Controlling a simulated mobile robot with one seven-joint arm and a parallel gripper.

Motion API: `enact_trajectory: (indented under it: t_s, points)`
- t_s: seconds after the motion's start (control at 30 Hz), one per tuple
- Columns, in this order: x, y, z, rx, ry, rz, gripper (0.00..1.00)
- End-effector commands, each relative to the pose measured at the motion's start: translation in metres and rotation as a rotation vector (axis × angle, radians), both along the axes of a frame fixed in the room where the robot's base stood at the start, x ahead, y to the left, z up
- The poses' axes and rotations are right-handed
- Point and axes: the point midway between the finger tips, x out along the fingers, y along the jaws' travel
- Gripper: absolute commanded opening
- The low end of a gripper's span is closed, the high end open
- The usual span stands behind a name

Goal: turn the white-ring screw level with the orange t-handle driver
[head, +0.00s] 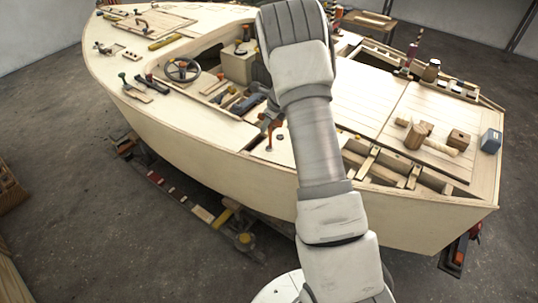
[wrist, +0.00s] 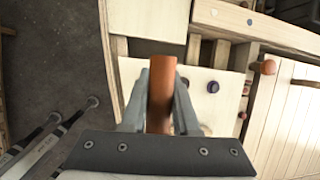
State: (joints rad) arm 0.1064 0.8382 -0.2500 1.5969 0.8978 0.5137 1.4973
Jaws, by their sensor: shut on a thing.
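My gripper (head: 268,122) is shut on the orange T-handle driver (head: 273,126), above the hull's deck near its front side edge. In the head view the driver's thin shaft points down toward the deck; I cannot tell whether its tip touches a screw. In the wrist view the orange handle (wrist: 161,80) stands between the two fingers of my gripper (wrist: 160,88). A pale round spot (wrist: 205,130) beside the right finger may be the white-ring screw; it is partly hidden, and its slot angle cannot be made out.
A dark round fitting (wrist: 213,87) sits on the pale panel right of the fingers. Open framed bays (head: 378,165) lie right of my arm. A steering wheel (head: 182,69) stands at left.

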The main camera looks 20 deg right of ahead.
Motion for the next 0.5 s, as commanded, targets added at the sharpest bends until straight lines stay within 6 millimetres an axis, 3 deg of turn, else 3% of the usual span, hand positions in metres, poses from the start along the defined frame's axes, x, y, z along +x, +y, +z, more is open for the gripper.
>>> enact_trajectory:
  t_s: [0.5]
  points:
    - [-0.003,0.010,0.001,0.001,-0.001,0.857,0.00]
